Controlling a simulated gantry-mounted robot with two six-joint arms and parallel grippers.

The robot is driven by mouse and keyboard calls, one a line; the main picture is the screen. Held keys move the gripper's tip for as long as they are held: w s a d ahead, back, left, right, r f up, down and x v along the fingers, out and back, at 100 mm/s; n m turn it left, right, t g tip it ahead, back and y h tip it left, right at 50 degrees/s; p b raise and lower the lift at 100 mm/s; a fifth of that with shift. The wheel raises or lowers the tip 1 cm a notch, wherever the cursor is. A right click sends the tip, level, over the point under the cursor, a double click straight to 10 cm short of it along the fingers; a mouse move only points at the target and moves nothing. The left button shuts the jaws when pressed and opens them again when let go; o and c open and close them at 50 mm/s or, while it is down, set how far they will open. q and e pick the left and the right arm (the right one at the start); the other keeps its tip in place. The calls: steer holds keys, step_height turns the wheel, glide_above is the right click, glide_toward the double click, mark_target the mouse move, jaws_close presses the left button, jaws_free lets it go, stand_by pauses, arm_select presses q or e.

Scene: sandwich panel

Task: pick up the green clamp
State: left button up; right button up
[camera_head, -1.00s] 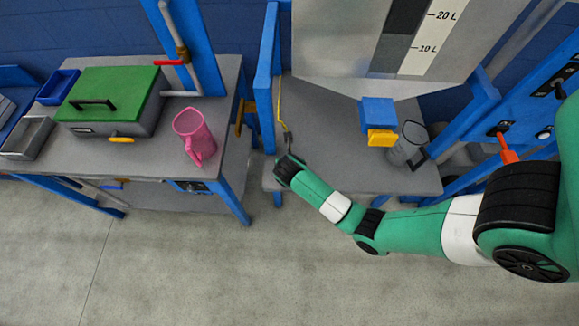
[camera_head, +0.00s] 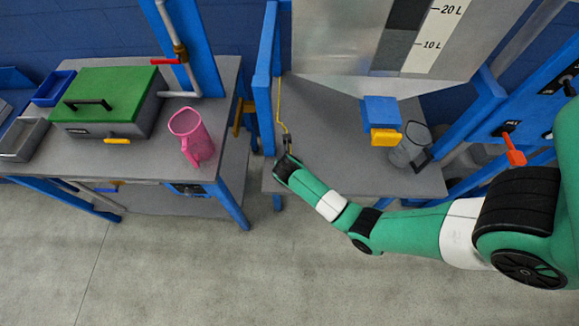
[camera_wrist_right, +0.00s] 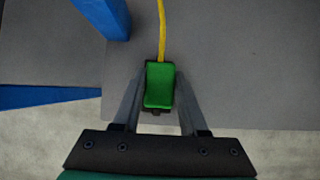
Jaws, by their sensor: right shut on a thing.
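The green clamp (camera_wrist_right: 160,86) shows in the right wrist view as a green block with a dark edge, between the two fingers of my right gripper (camera_wrist_right: 158,98). A yellow cord (camera_wrist_right: 161,32) runs up from its far end. My right gripper is shut on the clamp over the grey bench top. In the head view my right gripper (camera_head: 286,143) is small and dark, at the lower end of the yellow cord (camera_head: 278,105); the clamp itself cannot be made out there. My left gripper is not in view.
The grey bench (camera_head: 335,172) carries a blue and yellow block (camera_head: 381,120) and a clear jug (camera_head: 409,146) on the right. A blue post (camera_head: 263,100) stands beside the cord. The left table (camera_head: 226,160) holds a pink jug (camera_head: 190,136) and a green-lidded box (camera_head: 106,95).

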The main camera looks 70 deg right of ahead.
jaws_close()
steer(key=shift+r+p, duration=0.3)
steer(key=shift+r, duration=0.2)
step_height(320, 180, up, 3)
steer(key=shift+f+p, duration=0.1)
steer(key=shift+p, duration=0.8)
steer(key=s+a+r+p, duration=0.6)
steer(key=s+r, duration=0.3)
steer(key=s, duration=0.2)
steer(key=shift+s+a+r, duration=0.15)
steer(key=shift+s+a, duration=0.2)
steer(key=shift+a, duration=0.55)
